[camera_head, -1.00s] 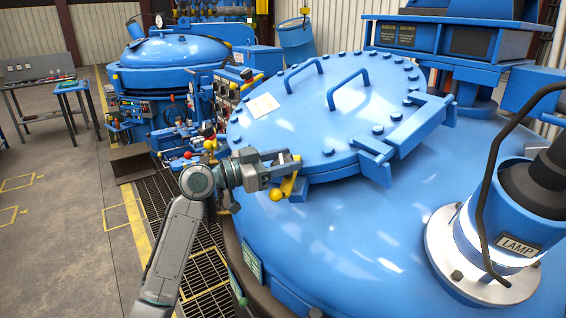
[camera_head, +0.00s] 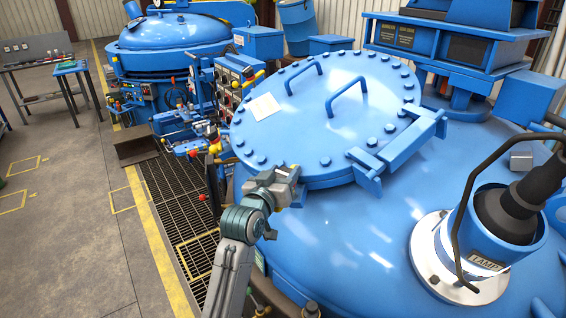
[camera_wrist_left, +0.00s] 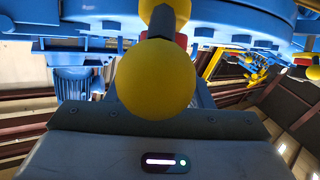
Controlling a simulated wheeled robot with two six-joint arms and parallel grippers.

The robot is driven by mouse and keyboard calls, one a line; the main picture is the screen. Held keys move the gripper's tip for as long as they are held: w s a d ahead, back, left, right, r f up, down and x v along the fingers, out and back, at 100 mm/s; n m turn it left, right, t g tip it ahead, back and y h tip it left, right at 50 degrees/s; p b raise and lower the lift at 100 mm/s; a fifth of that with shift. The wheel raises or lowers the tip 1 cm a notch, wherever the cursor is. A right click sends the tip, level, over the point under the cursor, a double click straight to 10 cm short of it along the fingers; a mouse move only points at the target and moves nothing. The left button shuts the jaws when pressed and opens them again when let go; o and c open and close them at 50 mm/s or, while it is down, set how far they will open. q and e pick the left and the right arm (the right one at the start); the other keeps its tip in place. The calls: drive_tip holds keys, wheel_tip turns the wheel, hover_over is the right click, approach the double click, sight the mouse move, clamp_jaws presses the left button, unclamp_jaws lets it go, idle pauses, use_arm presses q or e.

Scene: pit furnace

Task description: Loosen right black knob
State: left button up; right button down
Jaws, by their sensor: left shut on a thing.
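My left gripper (camera_head: 294,172) is at the near rim of the blue round lid (camera_head: 318,122). It is shut on a yellow handle with a ball end; in the head view the gripper largely hides this handle. In the left wrist view the yellow ball (camera_wrist_left: 155,78) is large, just above the grey gripper body, and the jaws behind it are hidden. I cannot make out a black knob clearly in either view. My right gripper is not in view.
The lid's bolts and two raised bar handles (camera_head: 347,97) stand up from it. A lamp unit (camera_head: 490,225) with a bent black pipe is at the right. A control panel (camera_head: 232,80) is left of the lid. Floor grating (camera_head: 185,200) lies left of my arm.

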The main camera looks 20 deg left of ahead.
use_arm(q)
drive_tip(key=shift+r+n+y+p, duration=0.1)
drive_tip(key=shift+n+y+p, duration=0.2)
drive_tip(key=shift+n+y, duration=0.15)
drive_tip(key=o, duration=1)
drive_tip(key=shift+s, duration=0.2)
drive_tip(key=s+b, duration=0.4)
drive_tip(key=s, duration=0.6)
drive_tip(key=shift+s+a+b, duration=0.2)
drive_tip(key=shift+a+b, duration=0.1)
